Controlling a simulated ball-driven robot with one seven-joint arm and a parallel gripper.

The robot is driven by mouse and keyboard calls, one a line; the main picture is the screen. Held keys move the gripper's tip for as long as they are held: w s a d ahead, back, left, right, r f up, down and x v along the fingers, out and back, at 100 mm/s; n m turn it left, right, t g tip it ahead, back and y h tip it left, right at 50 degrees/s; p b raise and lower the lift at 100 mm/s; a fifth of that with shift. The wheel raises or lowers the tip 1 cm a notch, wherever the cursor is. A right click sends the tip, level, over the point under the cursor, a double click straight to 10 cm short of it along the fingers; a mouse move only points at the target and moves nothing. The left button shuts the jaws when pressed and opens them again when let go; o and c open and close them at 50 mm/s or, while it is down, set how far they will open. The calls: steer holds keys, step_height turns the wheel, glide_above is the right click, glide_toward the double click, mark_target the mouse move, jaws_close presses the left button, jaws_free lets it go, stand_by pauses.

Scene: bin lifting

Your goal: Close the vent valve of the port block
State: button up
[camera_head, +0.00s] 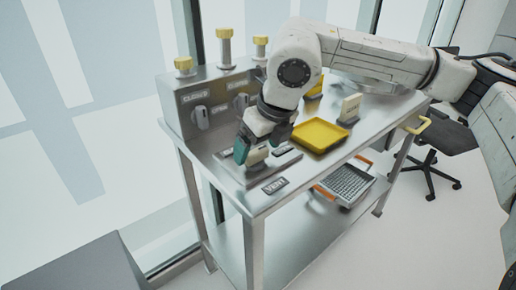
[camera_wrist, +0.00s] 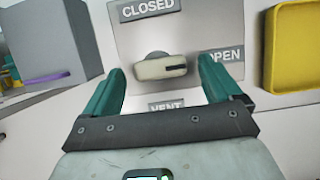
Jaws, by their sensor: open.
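The vent valve has a cream lever handle (camera_wrist: 163,67) on a grey plate (camera_wrist: 190,28). In the wrist view the handle lies crosswise, its dark-marked end pointing right toward the OPEN label (camera_wrist: 224,54). The CLOSED label (camera_wrist: 146,9) is above it, and the VENT label (camera_wrist: 166,106) is partly hidden below. My gripper (camera_wrist: 161,70) is open, with one teal finger beyond each end of the handle and gaps visible. In the head view my gripper (camera_head: 260,145) is over the plate, and the VENT label (camera_head: 275,186) lies in front.
A yellow tray (camera_head: 320,136) and a cream block on a stand (camera_head: 349,108) are right of the gripper. A grey panel with knobs (camera_head: 200,116) and several yellow-capped posts stands behind. A wire basket (camera_head: 347,183) sits on the lower shelf.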

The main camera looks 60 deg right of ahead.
steer(key=shift+w+f, duration=0.25)
steer(key=shift+f, duration=0.4)
steer(key=shift+c, duration=0.3)
steer(key=c, duration=1)
